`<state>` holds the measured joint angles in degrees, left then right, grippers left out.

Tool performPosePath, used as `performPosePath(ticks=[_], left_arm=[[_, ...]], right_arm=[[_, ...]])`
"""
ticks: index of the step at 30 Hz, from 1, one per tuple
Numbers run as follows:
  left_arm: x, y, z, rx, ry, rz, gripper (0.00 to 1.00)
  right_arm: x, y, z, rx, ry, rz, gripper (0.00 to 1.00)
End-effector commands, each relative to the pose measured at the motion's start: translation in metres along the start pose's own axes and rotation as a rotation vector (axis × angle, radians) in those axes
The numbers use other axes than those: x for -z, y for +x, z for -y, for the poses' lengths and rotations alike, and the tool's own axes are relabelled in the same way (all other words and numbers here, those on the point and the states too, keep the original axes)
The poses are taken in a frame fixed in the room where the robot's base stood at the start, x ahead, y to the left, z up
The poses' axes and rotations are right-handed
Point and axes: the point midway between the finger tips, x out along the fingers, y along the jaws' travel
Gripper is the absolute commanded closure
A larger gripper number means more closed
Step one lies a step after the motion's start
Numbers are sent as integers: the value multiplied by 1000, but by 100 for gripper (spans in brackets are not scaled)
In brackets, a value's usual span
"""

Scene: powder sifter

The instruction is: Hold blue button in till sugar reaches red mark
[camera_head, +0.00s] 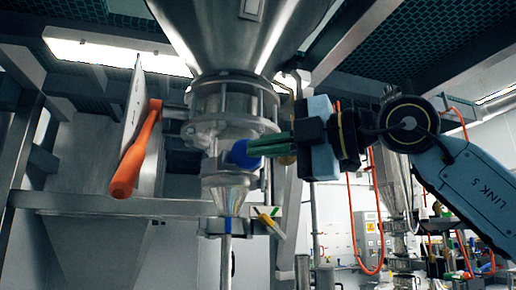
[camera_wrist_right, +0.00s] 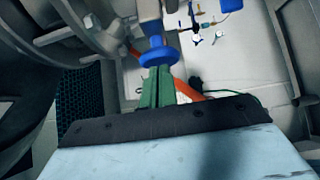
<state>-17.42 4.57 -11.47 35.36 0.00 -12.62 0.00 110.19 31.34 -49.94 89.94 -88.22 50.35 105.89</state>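The blue button (camera_head: 243,154) is a round knob on the right side of the metal valve under the big steel hopper. It also shows in the right wrist view (camera_wrist_right: 157,52). My right gripper (camera_head: 268,146) comes in from the right with its green fingers together and nothing between them. In the right wrist view the fingertips (camera_wrist_right: 158,70) meet the button's face and seem to touch it. How far the button is pushed in I cannot tell. Below the valve hangs a clear funnel-like spout (camera_head: 227,200). I cannot make out sugar or a red mark. My left gripper is out of view.
The steel hopper (camera_head: 240,30) hangs above the valve. An orange handle (camera_head: 137,150) sticks out to the left. A small lever with a yellow end (camera_head: 268,220) is below the button. Steel frame beams surround the valve. Other machinery stands far back right.

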Motion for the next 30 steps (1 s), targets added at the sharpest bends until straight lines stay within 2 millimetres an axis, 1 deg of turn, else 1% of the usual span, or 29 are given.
performPosePath(ticks=[1, 14, 30], left_arm=[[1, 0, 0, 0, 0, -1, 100], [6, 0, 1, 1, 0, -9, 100], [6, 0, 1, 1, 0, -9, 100]], right_arm=[[-3, 1, 2, 4, 2, 6, 100], [-3, 2, 2, 6, 4, 5, 100], [-4, 2, 3, 7, 5, 6, 100]])
